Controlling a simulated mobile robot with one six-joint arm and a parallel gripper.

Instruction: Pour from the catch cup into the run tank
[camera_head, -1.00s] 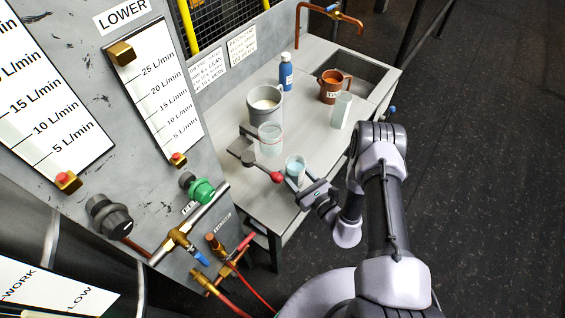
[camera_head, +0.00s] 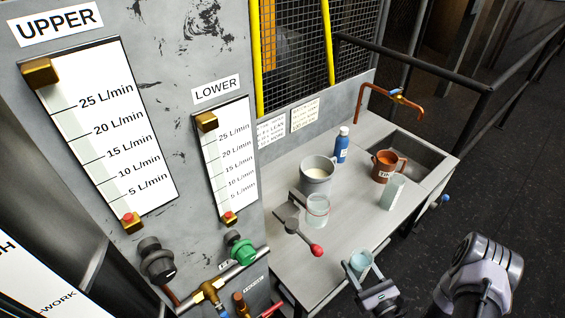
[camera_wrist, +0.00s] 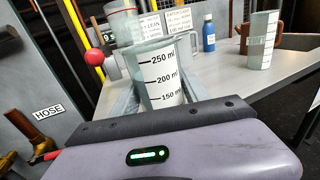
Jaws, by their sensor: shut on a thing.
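My gripper (camera_head: 362,276) is shut on a clear graduated cup (camera_head: 362,260), apparently the catch cup. In the wrist view the cup (camera_wrist: 162,74) stands roughly upright between the fingers, its ml marks facing me; its liquid level is hard to tell. The cup is at the bench's near edge, right of a lever's red knob (camera_head: 317,250). A clear vessel with a red line (camera_head: 317,211) stands on a bracket beyond the knob. Behind it is a grey pot (camera_head: 318,177) with pale contents. No run tank label is readable, so I cannot tell which vessel it is.
A blue bottle (camera_head: 342,147), a brown jug (camera_head: 385,167) and another clear graduated container (camera_head: 394,193) stand farther back on the bench (camera_head: 345,225). A sink (camera_head: 408,153) with a copper tap (camera_head: 392,98) is at the back right. The gauge panel (camera_head: 185,130) rises at left.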

